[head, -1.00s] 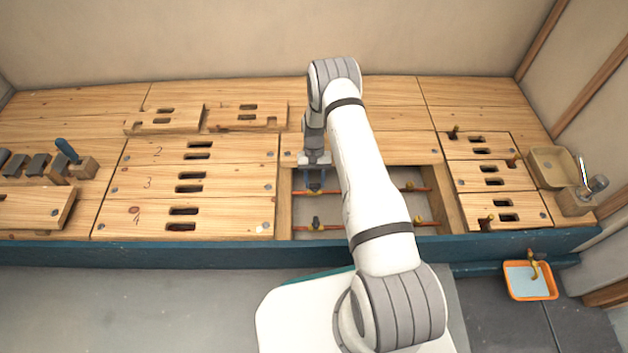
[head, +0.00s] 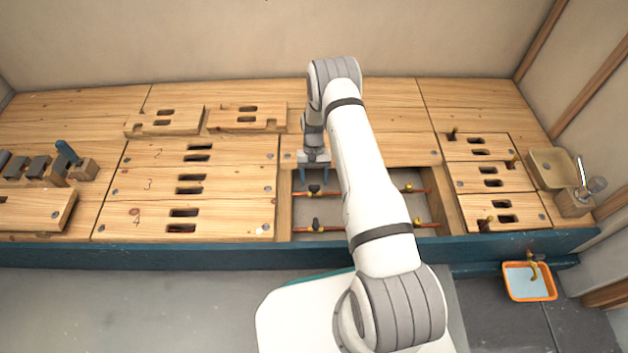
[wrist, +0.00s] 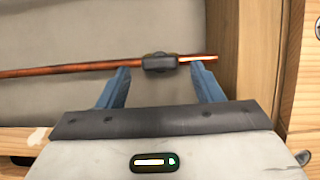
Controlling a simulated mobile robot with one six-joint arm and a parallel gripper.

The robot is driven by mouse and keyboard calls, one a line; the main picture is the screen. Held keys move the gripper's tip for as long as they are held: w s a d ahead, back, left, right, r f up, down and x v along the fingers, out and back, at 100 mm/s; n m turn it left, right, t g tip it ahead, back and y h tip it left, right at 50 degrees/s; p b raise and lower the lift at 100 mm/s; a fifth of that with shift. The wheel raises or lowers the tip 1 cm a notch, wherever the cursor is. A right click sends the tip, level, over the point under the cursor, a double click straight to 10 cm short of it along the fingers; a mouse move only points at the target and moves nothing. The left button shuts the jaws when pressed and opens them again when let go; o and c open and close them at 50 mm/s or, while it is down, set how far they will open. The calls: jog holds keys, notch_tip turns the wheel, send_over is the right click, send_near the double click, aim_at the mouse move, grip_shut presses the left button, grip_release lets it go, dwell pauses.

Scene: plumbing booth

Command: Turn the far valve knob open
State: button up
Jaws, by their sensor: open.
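The far valve knob (head: 314,188) is a small dark handle on the far copper pipe, in the open bay under my gripper. In the wrist view the knob (wrist: 160,62) looks lengthwise along the copper pipe (wrist: 65,70). My gripper (head: 314,183) points down over it. Its two blue fingers (wrist: 164,70) are spread wide, one on each side of the knob, with clear gaps. The fingers do not appear to touch the knob. I cannot tell the exact height of the fingertips against it.
A nearer pipe with another valve (head: 315,223) runs along the front of the bay. More valves (head: 409,188) sit to the right, past my arm. Wooden walls frame the bay, and the wooden side wall (wrist: 255,60) is close at the right in the wrist view.

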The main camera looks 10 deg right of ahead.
jog(key=p+v, duration=0.2)
jog(key=v, duration=0.4)
jog(key=shift+r, duration=0.25)
jog(key=shift+w+r, duration=0.1)
jog(key=shift+w, duration=0.05)
